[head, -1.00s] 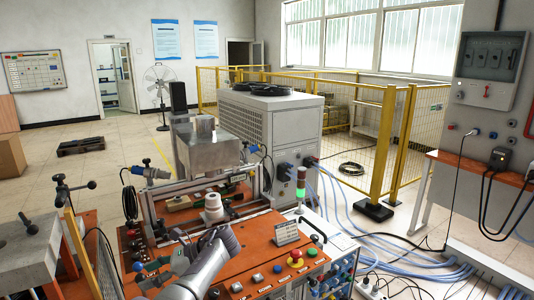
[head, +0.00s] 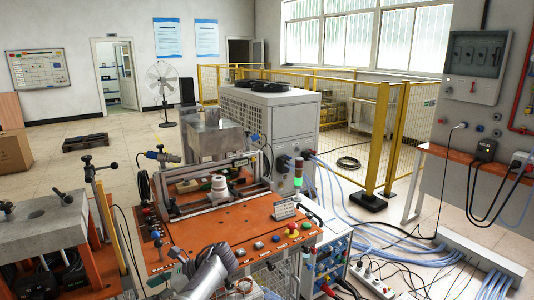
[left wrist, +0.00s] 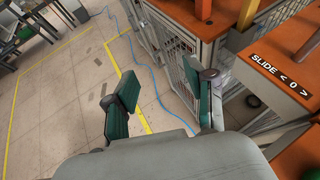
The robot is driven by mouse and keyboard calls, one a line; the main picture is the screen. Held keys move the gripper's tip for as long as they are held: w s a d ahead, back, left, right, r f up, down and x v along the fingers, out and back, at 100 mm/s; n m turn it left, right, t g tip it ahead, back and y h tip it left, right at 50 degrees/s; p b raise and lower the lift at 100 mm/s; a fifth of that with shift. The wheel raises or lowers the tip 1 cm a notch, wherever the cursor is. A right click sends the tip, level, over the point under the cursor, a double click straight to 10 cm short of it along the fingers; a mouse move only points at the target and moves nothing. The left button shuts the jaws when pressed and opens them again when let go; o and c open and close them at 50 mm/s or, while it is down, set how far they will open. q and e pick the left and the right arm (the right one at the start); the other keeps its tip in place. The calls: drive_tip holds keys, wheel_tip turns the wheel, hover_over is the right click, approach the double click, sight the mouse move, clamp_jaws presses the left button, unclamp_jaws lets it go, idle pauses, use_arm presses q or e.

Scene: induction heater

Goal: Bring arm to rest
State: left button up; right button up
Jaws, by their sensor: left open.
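My left gripper (left wrist: 162,95) is open and empty in the left wrist view. In the head view, a grey link of my arm (head: 208,278) shows low in the picture, in front of the orange control console (head: 180,242). My right gripper is in neither view.
The console carries buttons and a white spool-like part (head: 219,187). A metal-topped bench (head: 40,228) stands at left. Blue cables and a white power strip (head: 374,281) lie on the floor at right. A yellow fence (head: 383,140) stands behind. Open floor shows at left.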

use_arm(q)
drive_tip(key=s+d+f+n+h, duration=0.15)
drive_tip(key=s+f, duration=0.45)
drive_tip(key=f, duration=0.6)
drive_tip(key=s+f+n+t+h, duration=0.1)
drive_tip(key=s+f+h, duration=0.2)
drive_tip(key=s+f, duration=0.65)
drive_tip(key=s+d+f+n+h, duration=0.1)
drive_tip(key=s+f+h, duration=0.15)
drive_tip(key=f, duration=1.25)
drive_tip(key=s+d+f+n+h, duration=0.1)
drive_tip(key=s+f+n+h, duration=0.1)
drive_tip(key=s+f, duration=0.45)
drive_tip(key=s+d+f+n+h, duration=0.15)
drive_tip(key=s+f, duration=0.25)
drive_tip(key=s, duration=0.6)
drive_tip(key=s+d+f+n+t+h, duration=0.1)
drive_tip(key=s+n, duration=0.5)
drive_tip(key=s, duration=1.4)
wheel_tip(320, 180, down, 2)
drive_tip(key=shift+d+f+n+t+h, duration=0.2)
drive_tip(key=shift+n+t+h, duration=0.2)
drive_tip(key=shift+h, duration=0.15)
